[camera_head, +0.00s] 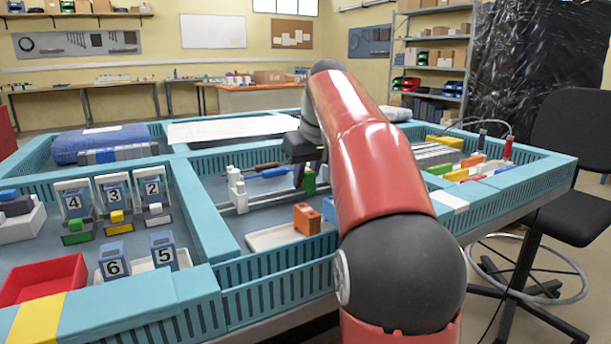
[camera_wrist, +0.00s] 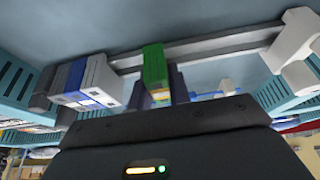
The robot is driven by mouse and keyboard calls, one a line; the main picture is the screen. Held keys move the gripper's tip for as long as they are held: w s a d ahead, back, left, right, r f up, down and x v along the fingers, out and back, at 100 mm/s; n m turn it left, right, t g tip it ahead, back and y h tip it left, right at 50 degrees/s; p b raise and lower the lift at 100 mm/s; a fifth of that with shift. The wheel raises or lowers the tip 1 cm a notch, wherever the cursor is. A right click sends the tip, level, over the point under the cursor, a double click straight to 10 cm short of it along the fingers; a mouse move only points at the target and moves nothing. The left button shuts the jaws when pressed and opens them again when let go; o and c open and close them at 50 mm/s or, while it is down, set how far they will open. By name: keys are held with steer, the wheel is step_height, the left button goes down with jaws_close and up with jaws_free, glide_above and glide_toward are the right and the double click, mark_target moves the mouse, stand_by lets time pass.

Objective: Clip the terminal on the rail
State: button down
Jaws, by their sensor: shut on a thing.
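My gripper (camera_head: 301,174) is shut on a green terminal (camera_head: 309,181) at the right part of a metal rail (camera_head: 262,202). In the wrist view, the green terminal (camera_wrist: 154,66) stands across the rail (camera_wrist: 215,43), with a dark finger (camera_wrist: 179,84) beside it. I cannot tell whether it is seated or only close above the rail. White end pieces (camera_head: 237,190) stand at the rail's left end; a white piece also shows at the right in the wrist view (camera_wrist: 292,45).
An orange terminal (camera_head: 306,219) and a blue one (camera_head: 328,210) stand by a white tray (camera_head: 270,238) in front of the rail. Blue, white and grey blocks (camera_wrist: 88,80) are near the green terminal. Teal slotted walls (camera_head: 285,277) bound the compartment. Screwdrivers (camera_head: 268,172) lie behind the rail.

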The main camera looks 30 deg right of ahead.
steer(key=shift+f, duration=0.4)
steer(key=c, duration=1.2)
jaws_free()
steer(key=shift+d+f, duration=0.1)
steer(key=shift+c, duration=0.2)
steer(key=shift+a, duration=0.3)
steer(key=shift+c, duration=1.3)
steer(key=o, duration=0.4)
step_height(320, 180, up, 6)
steer(key=p, duration=0.6)
steer(key=shift+d, duration=0.1)
step_height(320, 180, up, 2)
steer(key=shift+d+r, duration=0.1)
